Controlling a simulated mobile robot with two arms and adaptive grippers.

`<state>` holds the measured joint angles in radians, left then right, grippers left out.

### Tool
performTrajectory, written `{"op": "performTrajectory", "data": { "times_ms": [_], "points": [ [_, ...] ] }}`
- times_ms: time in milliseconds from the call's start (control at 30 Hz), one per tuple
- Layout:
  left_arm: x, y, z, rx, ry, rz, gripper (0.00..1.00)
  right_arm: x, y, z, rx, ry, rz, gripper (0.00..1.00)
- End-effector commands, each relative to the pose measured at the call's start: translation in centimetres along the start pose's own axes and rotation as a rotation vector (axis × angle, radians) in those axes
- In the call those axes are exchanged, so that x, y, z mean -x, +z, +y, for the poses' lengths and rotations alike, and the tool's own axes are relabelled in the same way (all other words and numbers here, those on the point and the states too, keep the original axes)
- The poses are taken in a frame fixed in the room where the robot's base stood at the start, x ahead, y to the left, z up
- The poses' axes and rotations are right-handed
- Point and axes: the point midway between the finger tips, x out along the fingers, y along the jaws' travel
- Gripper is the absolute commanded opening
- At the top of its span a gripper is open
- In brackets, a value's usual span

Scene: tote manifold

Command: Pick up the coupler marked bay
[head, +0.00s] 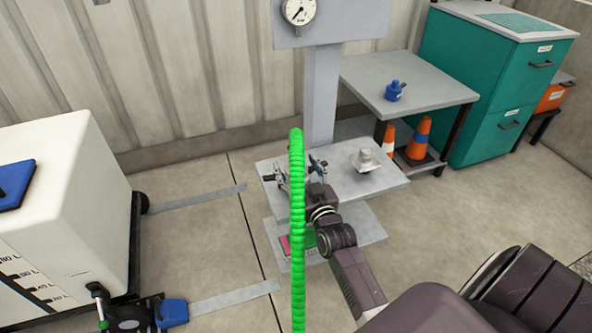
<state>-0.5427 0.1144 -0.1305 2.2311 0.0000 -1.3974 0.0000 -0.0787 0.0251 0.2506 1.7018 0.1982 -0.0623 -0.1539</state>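No marking "bay" can be read on any part here. A small blue fitting (394,93) with a dark lever stands on the grey side table. A silvery metal fitting (365,160) sits on the right part of the grey stand. My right gripper (299,169) is over the left part of the stand, left of the metal fitting. Its fingers look spread apart. A bright green ribbed hose (297,215) crosses in front and hides the space between them, so anything there is hidden. My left gripper is out of view.
A white tote (75,190) stands at left, with a green-handled valve (103,305) and blue part (172,313) low down. A post with a gauge (299,11) rises behind the stand (388,183). Orange cones (420,138) and a teal cabinet (480,85) stand at right.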

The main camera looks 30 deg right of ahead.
Motion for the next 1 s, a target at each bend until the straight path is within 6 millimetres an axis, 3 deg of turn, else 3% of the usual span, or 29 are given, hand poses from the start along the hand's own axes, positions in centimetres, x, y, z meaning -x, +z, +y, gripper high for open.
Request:
{"op": "performTrajectory", "data": {
  "times_ms": [133,667,1000],
  "points": [
    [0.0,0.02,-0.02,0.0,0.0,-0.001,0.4,0.02,-0.03,0.01,0.0,0.0,0.0,0.68],
    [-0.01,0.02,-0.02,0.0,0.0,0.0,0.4,0.05,-0.04,-0.01,0.0,0.0,0.001,0.1],
    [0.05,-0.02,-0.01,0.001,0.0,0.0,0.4,0.0,-0.48,-0.01,0.0,0.0,0.006,0.08]
  ]
}}
